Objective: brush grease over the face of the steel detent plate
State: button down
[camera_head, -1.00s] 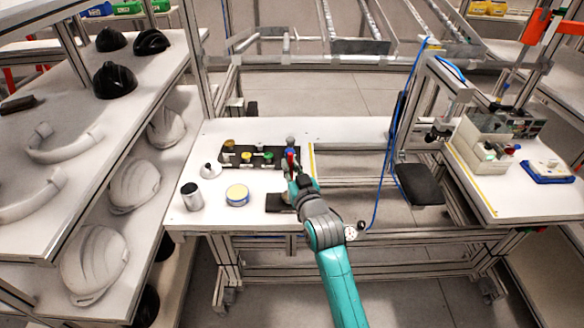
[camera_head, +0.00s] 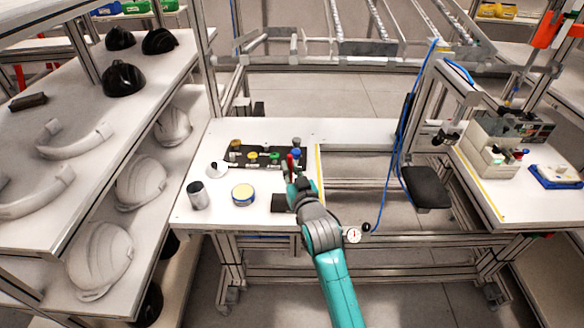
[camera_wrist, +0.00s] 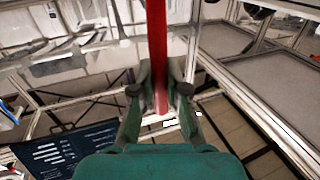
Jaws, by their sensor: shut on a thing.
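My gripper (camera_head: 292,182) is shut on a red-handled tool (camera_head: 291,164) above the right part of the white table. In the wrist view my gripper (camera_wrist: 159,92) has both fingers against the long red handle (camera_wrist: 157,40). The handle's working end is not clear, so I cannot tell that it is a brush. A dark flat square (camera_head: 279,203) lies just left of my gripper, partly hidden by it. I cannot tell whether this is the steel detent plate. A round tin with a pale yellow top (camera_head: 243,195) stands to its left.
A grey metal can (camera_head: 197,196) and a small white cone-shaped piece (camera_head: 216,169) stand at the table's left. A black board (camera_head: 235,157) with several coloured knobs lies behind. A blue hose (camera_head: 402,130) hangs farther right.

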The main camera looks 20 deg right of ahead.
jog(key=shift+s+a+f, duration=0.1)
jog(key=shift+s+a, duration=0.15)
jog(key=shift+s, duration=0.4)
jog(key=shift+s+d, duration=0.2)
jog(key=shift+s, duration=0.2)
jog(key=shift+d, duration=0.1)
jog(key=shift+s+d, duration=0.15)
jog(key=shift+d, duration=0.1)
jog(key=shift+d, duration=0.4)
dwell(0.4)
jog(key=shift+w+d, duration=0.2)
jog(key=shift+d, duration=0.05)
jog(key=shift+w+d, duration=0.15)
jog(key=shift+w, duration=0.25)
jog(key=shift+w, duration=0.25)
jog(key=shift+w+a, duration=0.2)
jog(key=shift+w, duration=0.1)
